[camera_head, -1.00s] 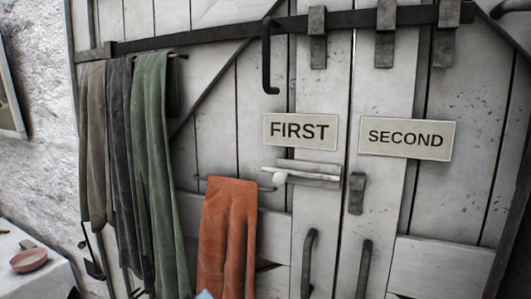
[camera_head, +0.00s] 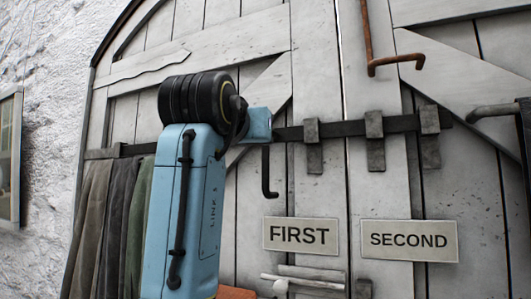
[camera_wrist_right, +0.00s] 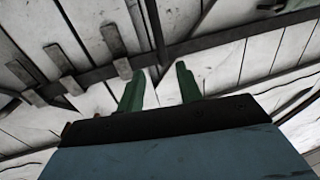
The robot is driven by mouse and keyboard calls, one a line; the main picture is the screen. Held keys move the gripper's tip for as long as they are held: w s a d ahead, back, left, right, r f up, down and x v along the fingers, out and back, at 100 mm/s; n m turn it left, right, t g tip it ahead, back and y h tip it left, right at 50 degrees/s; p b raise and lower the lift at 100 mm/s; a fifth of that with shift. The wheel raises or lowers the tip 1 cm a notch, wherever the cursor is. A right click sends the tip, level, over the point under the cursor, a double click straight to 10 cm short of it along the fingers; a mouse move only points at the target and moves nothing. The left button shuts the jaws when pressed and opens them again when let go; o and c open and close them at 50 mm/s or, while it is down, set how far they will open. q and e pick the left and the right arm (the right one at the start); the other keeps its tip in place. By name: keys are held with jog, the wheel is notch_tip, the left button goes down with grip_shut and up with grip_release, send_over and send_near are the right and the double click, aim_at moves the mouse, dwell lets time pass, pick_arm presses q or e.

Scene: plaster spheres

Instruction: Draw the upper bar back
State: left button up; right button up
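The upper bar (camera_head: 345,129) is a dark flat iron bar across the pale plank doors. It runs through several brackets and crosses the door seam. Its hooked handle (camera_head: 267,172) hangs down left of the brackets. In the right wrist view the bar (camera_wrist_right: 215,42) slants past my right gripper (camera_wrist_right: 158,74), whose two green fingers stand apart. The handle (camera_wrist_right: 142,22) shows beyond the gap between the fingers; I cannot tell if they touch it. In the head view a blue arm of mine covers the bar left of the handle and hides the fingers. My left gripper is not in view.
Signs FIRST (camera_head: 300,234) and SECOND (camera_head: 408,240) hang below the bar. A pale bolt (camera_head: 312,282) sits under FIRST. A rusty bent rod (camera_head: 368,40) is above. Cloths (camera_head: 105,225) hang at left, partly behind my arm. A dark bracket (camera_head: 495,110) juts at right.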

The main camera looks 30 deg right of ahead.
aim_at(265, 149)
jog(key=p+x, duration=0.2)
jog(key=x, duration=1)
jog(key=shift+w+d, duration=0.15)
jog(key=shift+w, duration=0.15)
jog(key=shift+c, duration=0.3)
grip_shut()
